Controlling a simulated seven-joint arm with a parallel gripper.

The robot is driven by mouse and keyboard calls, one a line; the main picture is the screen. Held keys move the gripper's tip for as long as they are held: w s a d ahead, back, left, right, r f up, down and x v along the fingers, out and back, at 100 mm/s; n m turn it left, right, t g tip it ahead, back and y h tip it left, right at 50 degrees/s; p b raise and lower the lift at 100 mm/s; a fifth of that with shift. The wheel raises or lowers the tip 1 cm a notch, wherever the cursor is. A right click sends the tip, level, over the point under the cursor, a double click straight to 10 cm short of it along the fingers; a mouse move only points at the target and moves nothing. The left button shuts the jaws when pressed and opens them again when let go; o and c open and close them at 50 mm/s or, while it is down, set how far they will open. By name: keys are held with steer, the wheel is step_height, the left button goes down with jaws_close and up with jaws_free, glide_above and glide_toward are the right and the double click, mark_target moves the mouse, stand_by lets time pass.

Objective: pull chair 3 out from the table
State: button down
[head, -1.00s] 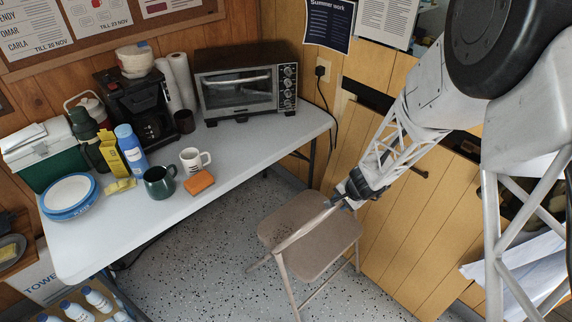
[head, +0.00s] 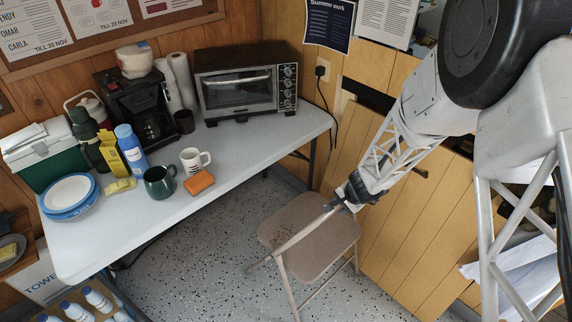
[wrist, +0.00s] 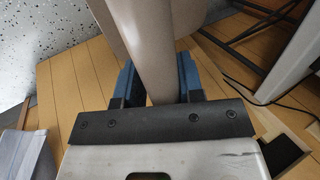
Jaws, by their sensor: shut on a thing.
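One brown folding chair (head: 318,243) shows in the head view, standing on the speckled floor right of the table (head: 225,165). No number is readable on it. Its seat is clear of the tabletop, and its slanting frame tube runs up to my gripper (head: 341,203). In the wrist view the chair's tube (wrist: 149,60) passes between the two blue fingers of my gripper (wrist: 155,82). My gripper is shut on this tube. The fingertips are partly hidden behind the chair.
The table bears a toaster oven (head: 245,92), a coffee maker (head: 140,108), mugs, bottles and an orange block (head: 198,182). A wooden wall (head: 400,245) stands close right of the chair. Speckled floor (head: 215,265) is free left of the chair.

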steer(key=shift+w, duration=0.1)
steer(key=c, duration=0.7)
jaws_free()
steer(key=shift+o, duration=0.2)
steer(key=shift+s+f, duration=0.25)
steer(key=shift+d+r, duration=0.2)
steer(key=shift+r, duration=0.45)
steer(key=v, duration=0.6)
steer(key=shift+r, duration=0.35)
steer(key=shift+s, duration=0.1)
